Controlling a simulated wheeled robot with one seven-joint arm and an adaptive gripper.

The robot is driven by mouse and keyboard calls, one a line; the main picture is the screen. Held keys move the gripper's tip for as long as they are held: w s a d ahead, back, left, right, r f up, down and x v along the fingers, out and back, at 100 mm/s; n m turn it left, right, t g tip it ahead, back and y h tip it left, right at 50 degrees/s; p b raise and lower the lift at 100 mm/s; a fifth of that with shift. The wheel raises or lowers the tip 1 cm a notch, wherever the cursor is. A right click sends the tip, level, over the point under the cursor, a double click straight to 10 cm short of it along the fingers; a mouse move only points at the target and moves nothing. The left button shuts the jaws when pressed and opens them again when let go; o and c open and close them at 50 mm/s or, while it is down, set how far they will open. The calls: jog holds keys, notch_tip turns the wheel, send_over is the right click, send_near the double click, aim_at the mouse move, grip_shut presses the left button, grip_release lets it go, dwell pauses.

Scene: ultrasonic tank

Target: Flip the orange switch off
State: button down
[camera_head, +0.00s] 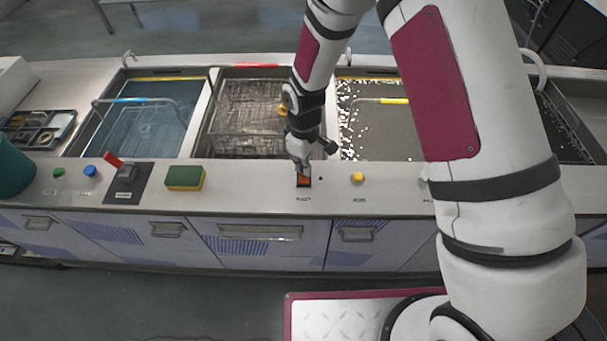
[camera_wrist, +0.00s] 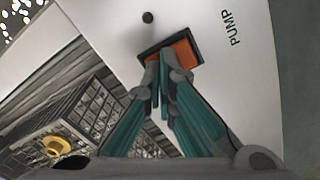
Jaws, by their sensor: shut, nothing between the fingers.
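The orange switch (camera_wrist: 183,52) is a rocker in a black frame, set in the light counter with the label PUMP beside it in the wrist view. In the head view the orange switch (camera_head: 303,180) sits at the counter's front, partly hidden by my gripper. My gripper (camera_wrist: 160,62) is shut and empty, with its fingertips at the switch, over its near edge. I cannot tell whether they touch it. In the head view my gripper (camera_head: 301,168) points down at the switch. Which side of the rocker is pressed is unclear.
A yellow button (camera_head: 357,178) is right of the switch. A green and yellow sponge (camera_head: 184,177) and a red-handled lever (camera_head: 126,172) lie left. Behind are tanks, including one with a wire basket (camera_head: 250,105). Blue (camera_head: 90,170) and green (camera_head: 59,171) buttons are at far left.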

jog(key=shift+r+p, duration=0.75)
jog(key=shift+r, duration=2.6)
jog(key=shift+r, duration=0.1)
jog(key=s+d+r+m+t, duration=0.1)
jog(key=s+d+r+m, duration=0.3)
jog(key=r, duration=0.7)
jog(key=d+r+m+t, duration=0.1)
jog(key=d+r+t, duration=0.1)
jog(key=d+r, duration=0.65)
jog(key=s+d+r+m+t, duration=0.1)
jog(key=s+d+r+m, duration=0.1)
jog(key=s+r, duration=0.4)
jog(key=s+d+r+m+t, duration=0.1)
jog(key=s+d+r+m, duration=0.2)
jog(key=s+r, duration=0.4)
jog(key=s+m, duration=0.1)
jog(key=s, duration=0.4)
jog(key=shift+s+d+r+m+t+b, duration=0.15)
jog(key=shift+s+d+m+t+b, duration=0.1)
jog(key=shift+m+t+b, duration=0.1)
jog(key=c, duration=2.3)
grip_release()
